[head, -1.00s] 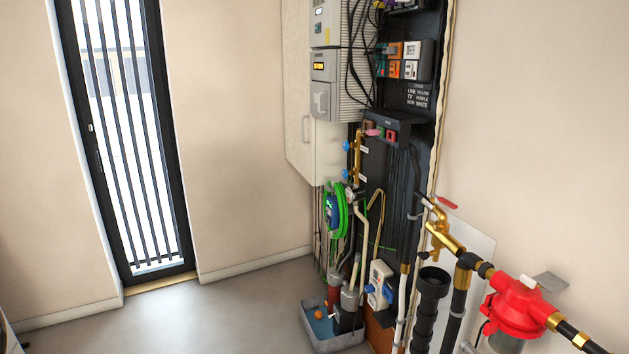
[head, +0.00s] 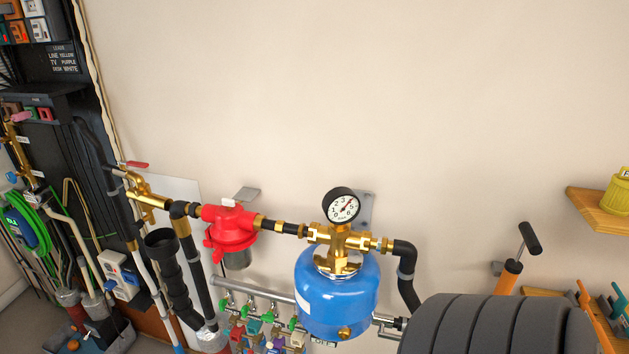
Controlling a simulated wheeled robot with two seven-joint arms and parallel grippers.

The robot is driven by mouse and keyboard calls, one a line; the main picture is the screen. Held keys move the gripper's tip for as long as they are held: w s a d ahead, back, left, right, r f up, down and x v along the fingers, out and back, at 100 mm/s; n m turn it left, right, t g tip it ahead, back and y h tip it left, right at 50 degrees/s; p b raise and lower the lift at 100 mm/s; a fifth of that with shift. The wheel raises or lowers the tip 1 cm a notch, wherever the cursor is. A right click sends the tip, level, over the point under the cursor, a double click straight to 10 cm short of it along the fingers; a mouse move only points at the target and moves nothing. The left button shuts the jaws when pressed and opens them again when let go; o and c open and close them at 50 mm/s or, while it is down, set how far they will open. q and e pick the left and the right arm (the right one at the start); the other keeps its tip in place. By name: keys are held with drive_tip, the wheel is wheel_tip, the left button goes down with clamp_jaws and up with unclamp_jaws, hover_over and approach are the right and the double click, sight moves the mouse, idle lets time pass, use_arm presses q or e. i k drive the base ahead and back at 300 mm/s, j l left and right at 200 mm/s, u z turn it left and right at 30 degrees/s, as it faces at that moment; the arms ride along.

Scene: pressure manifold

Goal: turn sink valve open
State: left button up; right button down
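A grey pipe manifold (head: 255,290) runs low along the wall, with several small green-handled valves (head: 267,316) hanging from it. Coloured tags or fittings (head: 238,333) sit below the valves, cut off by the bottom edge. I cannot read any label that marks the sink valve. A blue pressure tank (head: 337,292) stands in front of the manifold's right part and hides some of it. A brass valve with a red lever (head: 135,164) sits on the pipe at upper left. Neither of my grippers is in view.
A pressure gauge (head: 341,206) tops the tank, and a red filter housing (head: 229,232) is left of it. A large dark ribbed object (head: 497,325) fills the bottom right. A wooden shelf (head: 600,208) juts out at right. The wall above is bare.

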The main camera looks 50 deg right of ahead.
sight(269, 317)
drive_tip(key=z, duration=1.55)
